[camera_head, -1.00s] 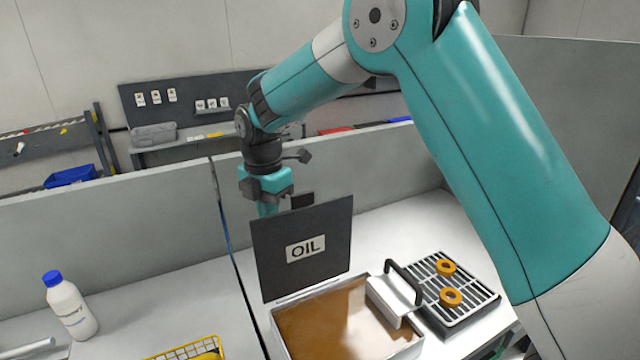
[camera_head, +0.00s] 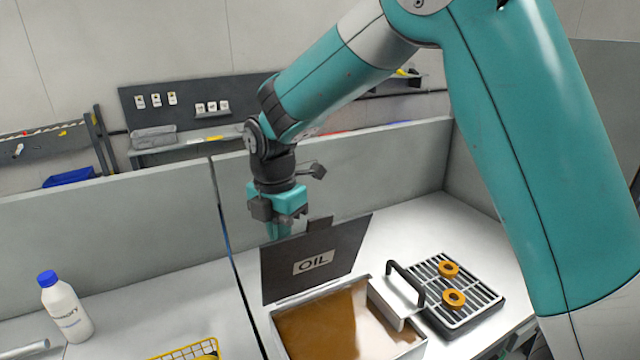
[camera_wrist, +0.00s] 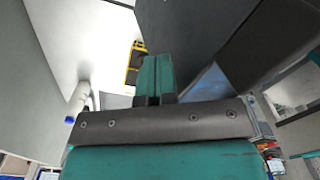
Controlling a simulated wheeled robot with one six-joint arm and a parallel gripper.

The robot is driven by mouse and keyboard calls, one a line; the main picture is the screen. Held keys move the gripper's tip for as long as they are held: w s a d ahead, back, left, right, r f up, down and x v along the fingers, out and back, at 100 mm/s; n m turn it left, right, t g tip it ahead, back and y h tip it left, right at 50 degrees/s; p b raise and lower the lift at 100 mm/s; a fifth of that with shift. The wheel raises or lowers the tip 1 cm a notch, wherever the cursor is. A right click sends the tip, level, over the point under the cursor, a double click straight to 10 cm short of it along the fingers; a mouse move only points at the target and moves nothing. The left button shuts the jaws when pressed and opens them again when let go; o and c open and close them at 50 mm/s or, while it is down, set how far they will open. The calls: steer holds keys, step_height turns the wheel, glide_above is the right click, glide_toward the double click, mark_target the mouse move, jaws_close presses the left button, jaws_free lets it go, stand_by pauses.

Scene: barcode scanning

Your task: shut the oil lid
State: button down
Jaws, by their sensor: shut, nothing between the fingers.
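The dark grey oil lid (camera_head: 290,268), with a white OIL label, stands open and tilts forward over the back edge of the oil box (camera_head: 398,346). The box holds brown oil (camera_head: 322,328). My gripper (camera_head: 280,232) is behind the lid, and its fingertips are hidden by it in the head view. In the wrist view the teal fingers (camera_wrist: 154,72) are together and empty. The dark lid (camera_wrist: 195,90) is just to their right there; I cannot tell whether they touch it.
A metal part with a black handle (camera_head: 405,280) sits on the box's right side. A grey rack (camera_head: 478,318) with two orange rings is to the right. A white bottle (camera_head: 66,312) and yellow basket (camera_head: 180,354) are to the left. A grey partition (camera_head: 110,235) stands behind.

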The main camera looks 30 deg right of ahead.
steer(key=s+f+b, duration=0.2)
steer(key=s, duration=0.3)
steer(key=shift+s, duration=0.35)
steer(key=shift+f, duration=0.1)
steer(key=shift+s+f+b, duration=0.75)
steer(key=shift+s+f, duration=0.1)
steer(key=shift+s, duration=0.2)
steer(key=shift+s+f+b, duration=0.7)
steer(key=shift+s+f, duration=0.15)
steer(key=shift+s, duration=0.15)
steer(key=s+f+b, duration=0.1)
steer(key=f+b, duration=0.1)
steer(key=s+f+b, duration=0.1)
steer(key=f, duration=0.1)
steer(key=shift+s+f, duration=0.1)
steer(key=shift+s, duration=0.25)
